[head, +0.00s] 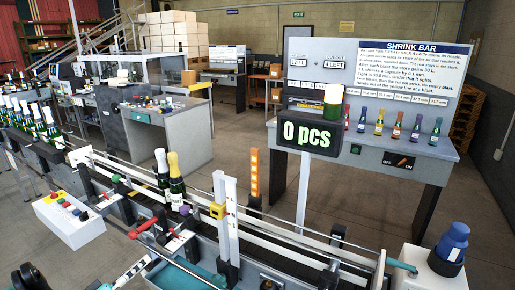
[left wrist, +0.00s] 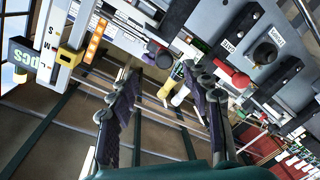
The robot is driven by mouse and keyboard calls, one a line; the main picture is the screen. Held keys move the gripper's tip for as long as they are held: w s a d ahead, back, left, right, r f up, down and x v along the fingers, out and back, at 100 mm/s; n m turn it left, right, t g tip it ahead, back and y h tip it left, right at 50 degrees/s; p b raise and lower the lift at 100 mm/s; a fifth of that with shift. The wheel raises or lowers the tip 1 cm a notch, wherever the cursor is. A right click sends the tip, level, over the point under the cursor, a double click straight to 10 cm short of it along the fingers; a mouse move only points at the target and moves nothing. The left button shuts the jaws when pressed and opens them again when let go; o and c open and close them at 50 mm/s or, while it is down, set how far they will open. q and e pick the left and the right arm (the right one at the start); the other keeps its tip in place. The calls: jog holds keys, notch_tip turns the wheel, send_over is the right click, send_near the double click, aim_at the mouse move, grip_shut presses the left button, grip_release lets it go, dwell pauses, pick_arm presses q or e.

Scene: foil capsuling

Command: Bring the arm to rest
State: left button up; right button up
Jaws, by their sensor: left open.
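My left gripper (left wrist: 160,74) is open in the left wrist view, its two dark fingers spread wide with nothing between them. In the head view, dark rounded parts at the bottom left corner seem to be this gripper (head: 29,277), mostly cut off by the frame edge. Beyond the fingers, apart from them, stand two bottles on the line: one with a white top (head: 162,168) and one with a yellow top (head: 176,178). In the wrist view the yellow top (left wrist: 167,87) and white top (left wrist: 180,96) show small between the fingers. My right gripper is not in view.
A conveyor with white rails (head: 290,236) crosses the front. More bottles (head: 45,125) stand at left. A black "0 pcs" display (head: 308,137) rises by the line. A white button box (head: 68,217) and a blue-topped fixture (head: 453,243) flank it. Floor behind is open.

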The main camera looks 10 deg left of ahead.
pick_arm(q)
jog(key=d+m+g, duration=0.1)
jog(key=d+g, duration=0.4)
jog(key=d, duration=0.8)
jog(key=s+d+m+g+y, duration=0.4)
jog(key=s+d, duration=0.7)
jog(key=s, duration=0.4)
jog(key=shift+d+f+m+y, duration=0.35)
jog(key=shift+f+y, duration=0.1)
jog(key=shift+y, duration=0.25)
jog(key=shift+s, duration=0.1)
dwell(0.4)
